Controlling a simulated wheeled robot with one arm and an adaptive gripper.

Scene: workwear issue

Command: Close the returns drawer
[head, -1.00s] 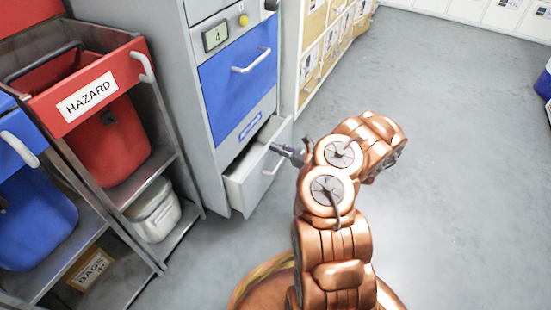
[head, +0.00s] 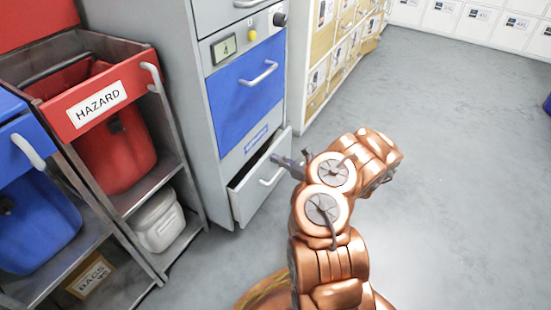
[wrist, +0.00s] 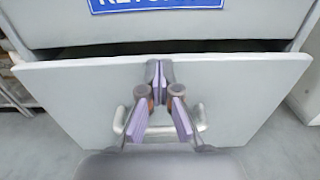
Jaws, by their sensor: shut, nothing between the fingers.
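The returns drawer (head: 246,197) is the grey bottom drawer of the grey cabinet, and it stands partly open. A dark gap shows behind its front's top edge. Its front fills the middle of the wrist view (wrist: 80,92), below a blue label whose lettering is cut off by the frame. A pale bar handle (head: 271,178) is on the front; in the wrist view it shows behind the fingers (wrist: 119,120). My gripper (head: 279,161) is shut and empty, at the upper part of the drawer front (wrist: 160,77). I cannot tell whether its tips touch the front.
A blue drawer front (head: 240,95) sits above in the same cabinet. A cart with a red HAZARD bin (head: 110,145), a blue bin (head: 38,225) and a white container (head: 160,222) stands to the left. Wooden lockers (head: 340,62) stand behind.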

